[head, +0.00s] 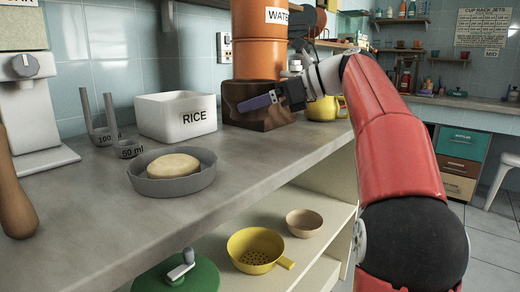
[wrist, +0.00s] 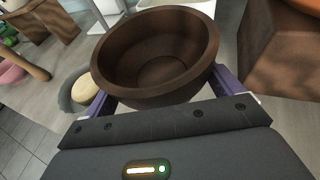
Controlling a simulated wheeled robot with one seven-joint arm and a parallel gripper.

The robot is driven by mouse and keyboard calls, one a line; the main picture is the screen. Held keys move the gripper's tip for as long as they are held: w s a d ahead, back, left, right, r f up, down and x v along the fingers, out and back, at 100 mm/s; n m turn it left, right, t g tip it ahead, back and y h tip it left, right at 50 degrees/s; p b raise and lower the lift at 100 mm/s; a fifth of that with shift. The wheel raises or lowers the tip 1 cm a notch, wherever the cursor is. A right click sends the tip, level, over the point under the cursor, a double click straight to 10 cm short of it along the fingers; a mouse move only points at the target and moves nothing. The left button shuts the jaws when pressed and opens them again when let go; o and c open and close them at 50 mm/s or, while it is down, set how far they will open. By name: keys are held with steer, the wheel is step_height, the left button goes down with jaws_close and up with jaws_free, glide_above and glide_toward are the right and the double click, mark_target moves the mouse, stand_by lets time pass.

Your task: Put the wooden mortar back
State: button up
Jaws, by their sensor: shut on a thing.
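The wooden mortar (wrist: 150,55) is a dark brown round bowl, empty inside, filling the top middle of the wrist view. My gripper (wrist: 160,95) has its purple fingers on either side of the mortar and is shut on it. In the head view my gripper (head: 258,102) reaches in from the right, in front of the orange water container (head: 258,50). Dark brown shapes merge there, so I cannot clearly separate the mortar from the brown stand or tell its height above the counter.
The white RICE box (head: 175,117), grey measuring cups (head: 128,148) and a grey dish (head: 172,182) with a pale round loaf stand left on the counter (head: 90,215). A yellow pot (head: 322,110) is behind my gripper. The shelf below holds a yellow colander (head: 255,248) and a small bowl (head: 304,222).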

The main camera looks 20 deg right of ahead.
mark_target(260, 149)
steer(key=shift+f+b, duration=1.2)
steer(key=shift+f, duration=2.2)
steer(key=shift+f, duration=0.15)
steer(key=o, duration=0.9)
steer(key=shift+d+r, duration=0.15)
steer(key=shift+r, duration=0.05)
steer(key=p+v, duration=0.2)
steer(key=v, duration=0.8)
steer(key=shift+s+d+r+p, duration=0.15)
steer(key=shift+d+p, duration=0.15)
steer(key=shift+s+d+r, duration=0.1)
steer(key=shift+s+d, duration=0.2)
steer(key=shift+d, duration=0.15)
